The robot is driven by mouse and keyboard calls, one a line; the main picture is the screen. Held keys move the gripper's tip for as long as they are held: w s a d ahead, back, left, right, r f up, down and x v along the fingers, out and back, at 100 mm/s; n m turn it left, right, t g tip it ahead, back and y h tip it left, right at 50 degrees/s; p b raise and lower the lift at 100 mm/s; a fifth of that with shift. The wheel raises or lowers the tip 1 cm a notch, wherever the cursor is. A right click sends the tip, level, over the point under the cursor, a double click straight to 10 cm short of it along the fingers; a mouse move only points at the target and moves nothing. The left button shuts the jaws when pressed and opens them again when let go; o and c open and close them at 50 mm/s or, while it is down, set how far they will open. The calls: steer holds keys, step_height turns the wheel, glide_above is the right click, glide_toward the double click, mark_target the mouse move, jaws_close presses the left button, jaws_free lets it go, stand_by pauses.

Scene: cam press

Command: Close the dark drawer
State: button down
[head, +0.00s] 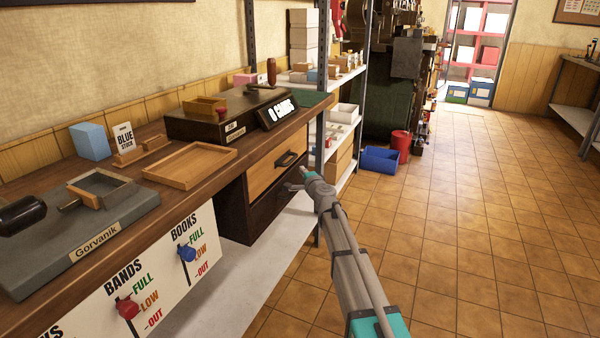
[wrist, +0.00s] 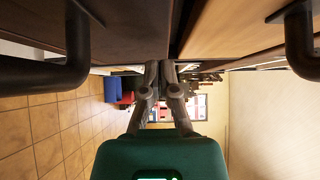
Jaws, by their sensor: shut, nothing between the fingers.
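The dark drawer (head: 272,207) is the lower one in the unit under the bench, below a light wood drawer (head: 272,172). In the wrist view the dark drawer front (wrist: 125,28) fills the upper left, with a black bar handle (wrist: 75,55). I cannot tell how far it stands out. My gripper (head: 304,171) is at the right end of the drawer fronts. In the wrist view its fingers (wrist: 160,68) are together and empty, near the seam between the two fronts. I cannot tell whether they touch. My arm hides part of the unit's right side.
The light drawer's handle (head: 287,159) is close to my gripper; it also shows in the wrist view (wrist: 300,40). A shelf post (head: 320,140) stands just behind it. A blue bin (head: 380,160) and red bin (head: 401,146) are on the floor. The tiled floor at right is clear.

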steer(key=d+v, duration=0.1)
steer(key=v, duration=1.1)
steer(key=shift+w, duration=0.3)
steer(key=shift+d, duration=0.1)
steer(key=s+d+f+n+g+p, duration=0.1)
steer(key=s+f+n+g, duration=0.45)
steer(key=s, duration=0.25)
steer(key=s+d+f+n+g, duration=0.1)
steer(key=s+f+n+g, duration=0.4)
steer(key=s, duration=0.3)
steer(key=s+d+f+n+g+h+p, duration=0.1)
steer(key=s+d+f+g+h, duration=0.25)
steer(key=s+d, duration=0.4)
steer(key=s+d+f+n+g+h+p, duration=0.15)
steer(key=s+d+h, duration=0.25)
steer(key=s+d, duration=0.4)
step_height(320, 180, up, 37)
steer(key=s+a+p, duration=0.1)
steer(key=p, duration=3.5)
steer(key=shift+s+a+g, duration=0.2)
steer(key=shift+g, duration=0.25)
